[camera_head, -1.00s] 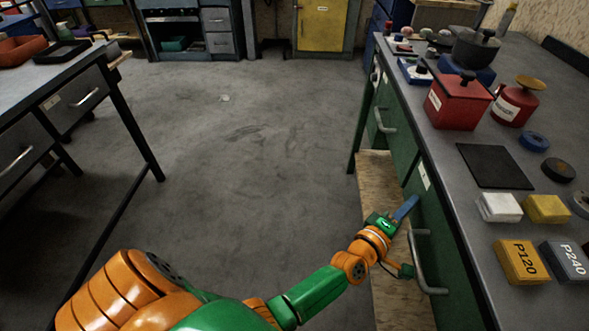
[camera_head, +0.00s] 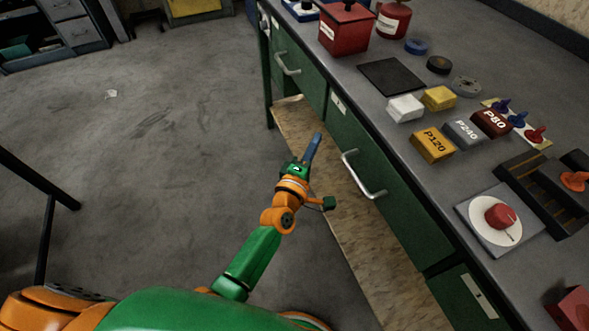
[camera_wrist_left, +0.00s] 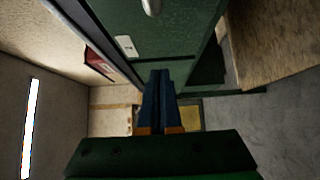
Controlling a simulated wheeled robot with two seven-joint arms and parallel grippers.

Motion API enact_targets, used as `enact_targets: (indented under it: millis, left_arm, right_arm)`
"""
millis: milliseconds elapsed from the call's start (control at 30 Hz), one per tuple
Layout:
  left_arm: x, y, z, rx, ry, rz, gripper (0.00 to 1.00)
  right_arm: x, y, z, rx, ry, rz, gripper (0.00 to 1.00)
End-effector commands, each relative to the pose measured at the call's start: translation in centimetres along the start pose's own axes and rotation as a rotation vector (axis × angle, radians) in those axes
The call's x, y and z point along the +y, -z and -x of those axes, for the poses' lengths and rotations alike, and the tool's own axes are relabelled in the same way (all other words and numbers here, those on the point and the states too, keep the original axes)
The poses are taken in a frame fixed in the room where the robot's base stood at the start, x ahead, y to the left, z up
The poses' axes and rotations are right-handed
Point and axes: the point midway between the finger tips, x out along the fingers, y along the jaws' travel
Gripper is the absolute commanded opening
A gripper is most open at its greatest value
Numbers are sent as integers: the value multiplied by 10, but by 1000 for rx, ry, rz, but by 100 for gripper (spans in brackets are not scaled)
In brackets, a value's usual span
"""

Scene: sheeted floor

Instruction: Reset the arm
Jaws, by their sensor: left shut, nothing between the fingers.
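My left arm, orange and green, comes in from the lower left in the head view. Its left gripper (camera_head: 314,147) has blue fingers that are shut with nothing between them. It is in the air to the left of the green drawer front, beside the metal handle (camera_head: 362,175). The left wrist view also shows the shut blue fingers (camera_wrist_left: 158,98), with the green cabinet face (camera_wrist_left: 165,35) close above them. My right gripper is in neither view.
The workbench (camera_head: 400,145) on the right carries a red box (camera_head: 345,30), sanding blocks such as the P120 block (camera_head: 432,145), and a round plate with a red piece (camera_head: 500,216). Open floor (camera_head: 170,150) is on the left.

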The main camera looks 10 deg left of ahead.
Motion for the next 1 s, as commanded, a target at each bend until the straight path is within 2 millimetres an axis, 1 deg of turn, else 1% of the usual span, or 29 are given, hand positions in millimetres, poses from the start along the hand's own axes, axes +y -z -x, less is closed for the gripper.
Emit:
enact_targets:
  millis: [33,167,300,400,500,600,667,733,767,800,833,867,900,967,1000]
  left_arm:
    - [2,0,9,-1,2,0,0]
    - [2,0,33,-1,3,0,0]
    - [1,0,59,-1,4,0,0]
    - [0,0,74,-1,3,-1,0]
    - [1,0,82,-1,1,0,0]
    - [1,0,84,-1,1,0,0]
    - [-4,-1,85,-7,21,-23,0]
    - [-27,-3,92,-38,114,-135,0]
    - [-45,-4,100,-65,181,-215,0]
    - [-74,-5,115,-117,288,-344,0]
    - [-98,-4,132,-168,378,-450,0]
    - [-122,-1,152,-230,470,-558,0]
    - [-153,4,183,-322,585,-694,0]
    - [-190,13,235,-475,742,-871,0]
    - [-208,21,271,-583,833,-970,0]
  right_arm:
    - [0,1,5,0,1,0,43]
    - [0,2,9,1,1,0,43]
    - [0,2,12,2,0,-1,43]
    - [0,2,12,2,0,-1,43]
    - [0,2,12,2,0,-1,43]
    - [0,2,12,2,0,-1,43]
    - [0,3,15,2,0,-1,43]
    - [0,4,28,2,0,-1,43]
    - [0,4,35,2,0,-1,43]
    - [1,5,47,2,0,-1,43]
    - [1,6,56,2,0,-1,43]
    - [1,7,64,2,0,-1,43]
    - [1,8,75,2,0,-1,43]
    - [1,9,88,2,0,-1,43]
    - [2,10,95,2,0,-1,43]
